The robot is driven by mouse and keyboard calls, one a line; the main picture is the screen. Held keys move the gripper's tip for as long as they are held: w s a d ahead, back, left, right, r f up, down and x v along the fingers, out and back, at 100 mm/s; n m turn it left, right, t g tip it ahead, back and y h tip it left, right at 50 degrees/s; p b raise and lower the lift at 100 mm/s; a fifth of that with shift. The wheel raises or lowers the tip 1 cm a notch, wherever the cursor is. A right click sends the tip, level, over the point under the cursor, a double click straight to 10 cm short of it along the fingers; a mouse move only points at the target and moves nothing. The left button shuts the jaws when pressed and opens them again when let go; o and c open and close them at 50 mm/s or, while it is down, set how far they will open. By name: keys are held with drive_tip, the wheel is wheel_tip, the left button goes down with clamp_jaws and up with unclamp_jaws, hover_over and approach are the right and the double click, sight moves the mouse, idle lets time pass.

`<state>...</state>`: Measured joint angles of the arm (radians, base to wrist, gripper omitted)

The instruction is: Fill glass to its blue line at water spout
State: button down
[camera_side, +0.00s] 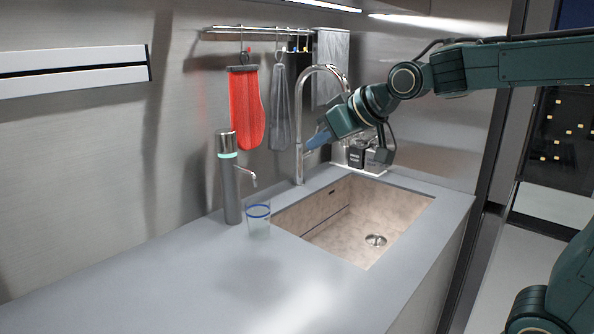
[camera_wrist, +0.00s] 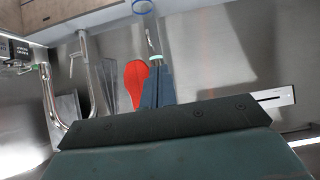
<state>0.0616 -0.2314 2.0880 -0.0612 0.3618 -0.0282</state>
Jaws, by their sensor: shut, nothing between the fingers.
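A clear glass (camera_side: 257,222) with a blue line near its top stands upright on the grey counter, below the small spout (camera_side: 247,174) of a grey cylindrical dispenser (camera_side: 230,185) with a glowing green ring. I cannot tell whether water is in the glass or flowing. In the wrist view, the glass's blue line (camera_wrist: 142,6) shows at the top edge, cut off by the frame. My gripper (camera_side: 318,139) is shut and empty, high above the sink's back edge near the tall faucet, up and right of the glass. Its blue-grey fingers (camera_wrist: 156,88) partly cover the dispenser in the wrist view.
A stone-coloured sink (camera_side: 330,222) lies right of the glass. A tall curved faucet (camera_side: 299,150) rises behind it. A red mitt (camera_side: 246,108) and a grey cloth hang from a wall rail. Dark bottles (camera_side: 356,154) stand at the back right. The counter's left is clear.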

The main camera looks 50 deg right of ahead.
drive_tip(key=w+d+r+t, duration=0.1)
drive_tip(key=w+d+t, duration=0.1)
drive_tip(key=w, duration=0.9)
drive_tip(key=w+d+r+t, duration=0.1)
drive_tip(key=w+d+t, duration=0.1)
drive_tip(key=w, duration=0.9)
drive_tip(key=shift+w+r+t, duration=0.25)
drive_tip(key=shift+t, duration=0.35)
drive_tip(key=shift+w, duration=0.1)
hover_over(226, 141)
drive_tip(key=s+d, duration=0.1)
drive_tip(key=d, duration=0.1)
drive_tip(key=shift+f, duration=1)
drive_tip(key=shift+a+f, duration=0.15)
drive_tip(key=shift+f, duration=1.8)
